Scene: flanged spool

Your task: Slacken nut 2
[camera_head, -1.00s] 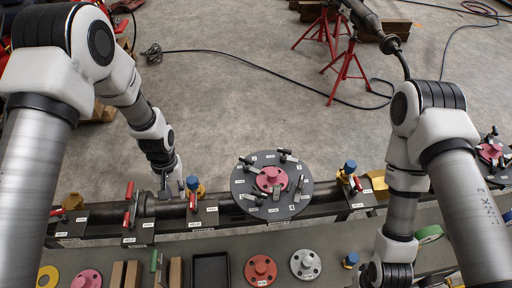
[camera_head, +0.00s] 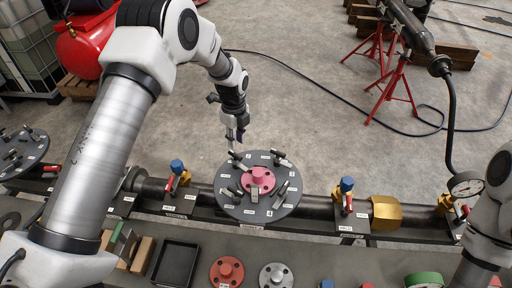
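The flanged spool's dark round plate (camera_head: 231,204) has a pink hub (camera_head: 257,181) and stands in the middle of the view on the pipe line. Several dark nuts or bolts with handle-like parts sit around the hub, with small white labels. The labels are too small to read, so I cannot tell which is nut 2. My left gripper (camera_head: 236,143) points down just above the plate's upper left rim, close to a dark fastener (camera_head: 237,156). I cannot tell if it touches it, or if its fingers are open. My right arm is at the right edge; its gripper is outside the view.
In front lie a black tray (camera_head: 175,264), a red flange (camera_head: 227,271) and a grey flange (camera_head: 276,276). Another plate (camera_head: 22,150) is far left.

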